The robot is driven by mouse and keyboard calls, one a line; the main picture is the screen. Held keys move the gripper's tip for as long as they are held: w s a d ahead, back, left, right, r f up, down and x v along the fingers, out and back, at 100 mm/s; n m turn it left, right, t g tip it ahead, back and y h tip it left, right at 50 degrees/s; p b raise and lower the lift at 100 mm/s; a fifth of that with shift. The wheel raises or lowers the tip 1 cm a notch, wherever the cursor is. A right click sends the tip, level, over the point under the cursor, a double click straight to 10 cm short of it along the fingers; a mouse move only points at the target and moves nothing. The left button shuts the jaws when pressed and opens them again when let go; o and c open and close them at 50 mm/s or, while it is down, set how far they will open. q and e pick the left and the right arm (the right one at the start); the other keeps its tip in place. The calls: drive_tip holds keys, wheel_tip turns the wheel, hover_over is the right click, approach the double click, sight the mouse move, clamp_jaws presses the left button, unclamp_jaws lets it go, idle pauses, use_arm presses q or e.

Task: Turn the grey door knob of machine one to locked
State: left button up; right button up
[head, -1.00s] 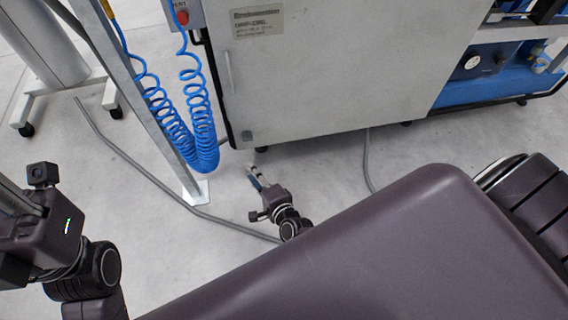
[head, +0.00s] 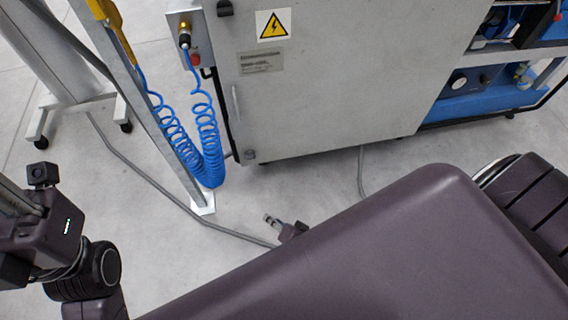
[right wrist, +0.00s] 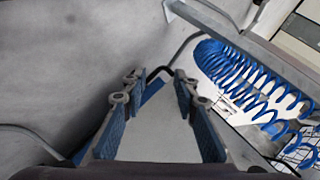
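Machine one's grey door panel (head: 330,90) fills the upper middle of the head view. A small dark knob-like part (head: 224,8) is at its top edge; I cannot tell whether it is the task's grey knob, or its setting. My right gripper (head: 268,218) is low over the floor, partly hidden by my purple body. In the right wrist view its blue-padded fingers (right wrist: 158,82) are apart with nothing between them. My left arm is at the left edge of the head view, its fingers not clearly seen.
Blue coiled hoses (head: 205,140) hang beside a metal post (head: 150,110), left of the door. A control box (head: 190,38) is above them. A grey cable (head: 150,180) lies on the floor.

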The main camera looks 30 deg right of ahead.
drive_tip(key=s+p, duration=0.1)
drive_tip(key=s+n+g+p, duration=0.1)
drive_tip(key=s, duration=0.1)
drive_tip(key=s+d+n+p, duration=0.1)
drive_tip(key=s, duration=0.1)
drive_tip(key=shift+f+g, duration=0.1)
drive_tip(key=shift+g, duration=0.2)
